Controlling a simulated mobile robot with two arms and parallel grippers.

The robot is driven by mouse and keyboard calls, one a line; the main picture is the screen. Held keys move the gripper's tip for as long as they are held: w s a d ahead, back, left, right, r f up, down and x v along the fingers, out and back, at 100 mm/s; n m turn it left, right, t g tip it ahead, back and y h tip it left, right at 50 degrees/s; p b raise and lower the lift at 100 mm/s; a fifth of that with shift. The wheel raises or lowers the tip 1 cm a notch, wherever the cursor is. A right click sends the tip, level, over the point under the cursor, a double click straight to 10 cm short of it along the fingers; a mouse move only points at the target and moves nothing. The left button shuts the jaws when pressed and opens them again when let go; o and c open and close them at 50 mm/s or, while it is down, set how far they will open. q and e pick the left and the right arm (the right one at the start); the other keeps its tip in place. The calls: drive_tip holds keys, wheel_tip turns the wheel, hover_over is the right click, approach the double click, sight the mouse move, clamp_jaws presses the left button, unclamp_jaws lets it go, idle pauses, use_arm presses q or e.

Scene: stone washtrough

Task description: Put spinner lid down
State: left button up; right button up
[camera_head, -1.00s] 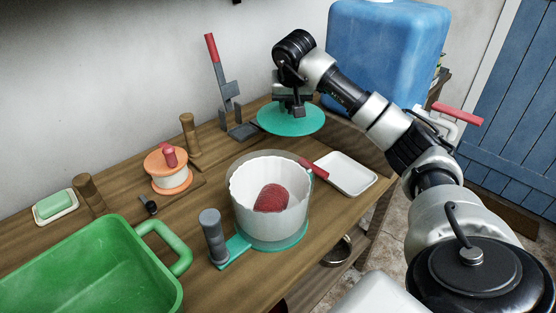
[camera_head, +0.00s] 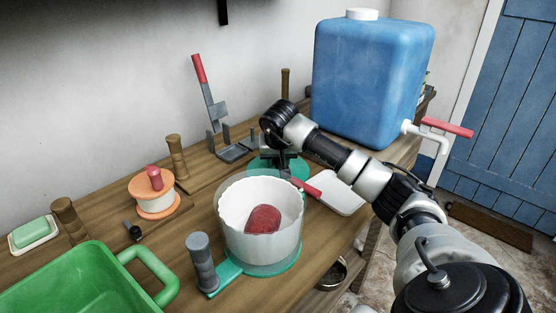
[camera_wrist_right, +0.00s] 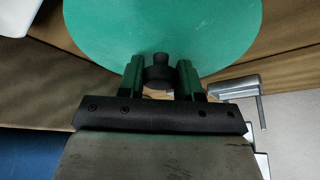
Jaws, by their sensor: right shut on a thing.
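The spinner lid is a flat teal-green disc (camera_head: 262,162) with a dark knob. In the head view it is level, just behind the spinner bowl, and partly hidden by the bowl and my arm. My right gripper (camera_head: 285,166) is above it. The right wrist view shows the lid (camera_wrist_right: 160,30) with the gripper (camera_wrist_right: 158,80) shut on its knob. The lid is at or close above the bench top; I cannot tell whether it touches. The spinner (camera_head: 230,218) is a clear bowl with a white basket, a red lump inside and a grey-handled teal base. My left gripper is out of view.
A white tray (camera_head: 345,195) lies right of the lid, with a red handle beside it. A grey stand with a red lever (camera_head: 215,110) is behind. A blue water tank (camera_head: 370,80) stands at the back right. A green tub (camera_head: 70,290) is front left.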

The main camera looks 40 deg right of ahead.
drive_tip(key=shift+f, duration=0.1)
drive_tip(key=o, duration=0.7)
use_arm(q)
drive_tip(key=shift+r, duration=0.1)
use_arm(e)
drive_tip(key=shift+o, duration=1.2)
drive_tip(key=shift+r, duration=0.25)
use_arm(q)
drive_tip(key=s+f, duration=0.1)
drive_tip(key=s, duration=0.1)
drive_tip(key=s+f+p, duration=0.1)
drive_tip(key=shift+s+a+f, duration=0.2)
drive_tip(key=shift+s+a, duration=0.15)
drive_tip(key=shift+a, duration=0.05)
use_arm(e)
drive_tip(key=v, duration=1.2)
drive_tip(key=shift+w, duration=0.1)
